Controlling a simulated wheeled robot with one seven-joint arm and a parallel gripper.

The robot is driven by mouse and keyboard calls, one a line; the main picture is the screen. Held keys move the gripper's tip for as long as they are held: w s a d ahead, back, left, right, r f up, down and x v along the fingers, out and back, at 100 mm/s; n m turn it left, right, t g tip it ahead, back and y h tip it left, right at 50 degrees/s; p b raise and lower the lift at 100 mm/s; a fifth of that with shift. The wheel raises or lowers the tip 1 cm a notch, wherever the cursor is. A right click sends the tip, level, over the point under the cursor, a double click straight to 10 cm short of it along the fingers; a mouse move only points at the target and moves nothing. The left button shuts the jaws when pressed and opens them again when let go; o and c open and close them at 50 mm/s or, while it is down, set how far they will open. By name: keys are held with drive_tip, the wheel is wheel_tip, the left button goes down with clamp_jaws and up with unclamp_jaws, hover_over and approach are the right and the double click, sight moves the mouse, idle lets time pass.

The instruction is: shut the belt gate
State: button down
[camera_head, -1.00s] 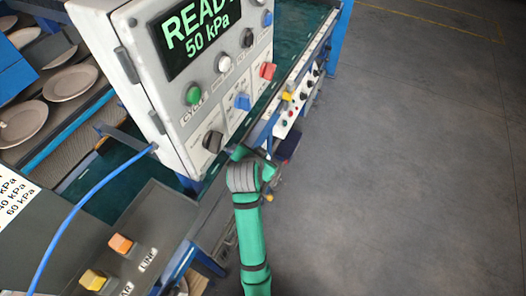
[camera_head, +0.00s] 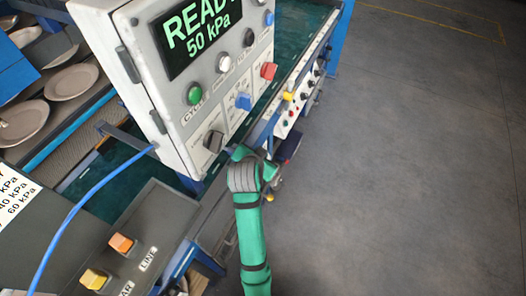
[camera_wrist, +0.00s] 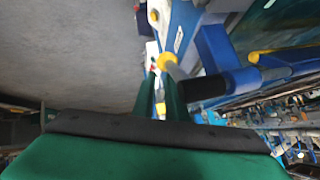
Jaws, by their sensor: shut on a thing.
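My gripper (camera_wrist: 160,88) shows in the wrist view with its two green fingers close together. They are shut on a grey bar with a yellow knob (camera_wrist: 166,62) at its far end. A dark blue arm (camera_wrist: 204,88) joins this bar from the right and runs to blue framework beside the belt machine. I cannot tell for sure that this bar belongs to the belt gate. In the head view my green arm reaches to the side of the machine, below the control panel (camera_head: 175,120), and my fingers are mostly hidden there.
The panel reads READY, 50 kPa, and overhangs the green belt (camera_head: 285,68). A row of small knobs (camera_head: 300,105) lines the machine's side. A blue cable (camera_head: 85,200) hangs left, near plates (camera_head: 70,82). The grey floor (camera_head: 420,170) on the right is clear.

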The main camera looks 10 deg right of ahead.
drive_tip(key=s+r, duration=0.4)
drive_tip(key=r, duration=0.8)
drive_tip(key=shift+s+d+r, duration=0.2)
drive_tip(key=shift+d, duration=0.1)
drive_tip(key=shift+f, duration=0.1)
drive_tip(key=s+a+f+n+t+y, duration=0.1)
drive_tip(key=s+a+f+n+t, duration=0.15)
drive_tip(key=s+f, duration=0.45)
drive_tip(key=s+a+f+n+t+y, duration=0.1)
drive_tip(key=s+a+f+n, duration=0.3)
drive_tip(key=f, duration=0.4)
drive_tip(key=s+a+r+n+t+y, duration=0.1)
drive_tip(key=s+a, duration=0.1)
drive_tip(key=s, duration=0.9)
drive_tip(key=s+a+r+n+t, duration=0.1)
drive_tip(key=s+r+n+t, duration=0.1)
drive_tip(key=s, duration=1)
drive_tip(key=shift+a+r+y, duration=0.25)
drive_tip(key=shift+a+y, duration=0.15)
